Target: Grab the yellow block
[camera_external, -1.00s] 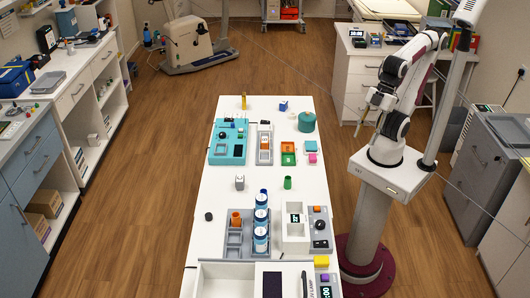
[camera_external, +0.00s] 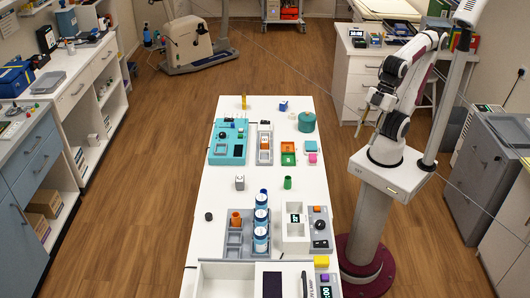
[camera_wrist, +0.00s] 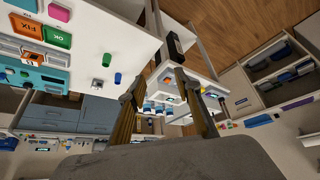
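A yellow block (camera_external: 321,261) sits at the near right part of the white table, beside the grey panel, in the external view. A second, taller yellow piece (camera_external: 243,102) stands at the far end of the table. I cannot make out either one clearly in the wrist view. My gripper (camera_external: 369,112) hangs in the air to the right of the table, apart from both yellow pieces. In the wrist view its two fingers (camera_wrist: 160,85) stand apart with nothing held between them.
Bare tabletop shows around the middle.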

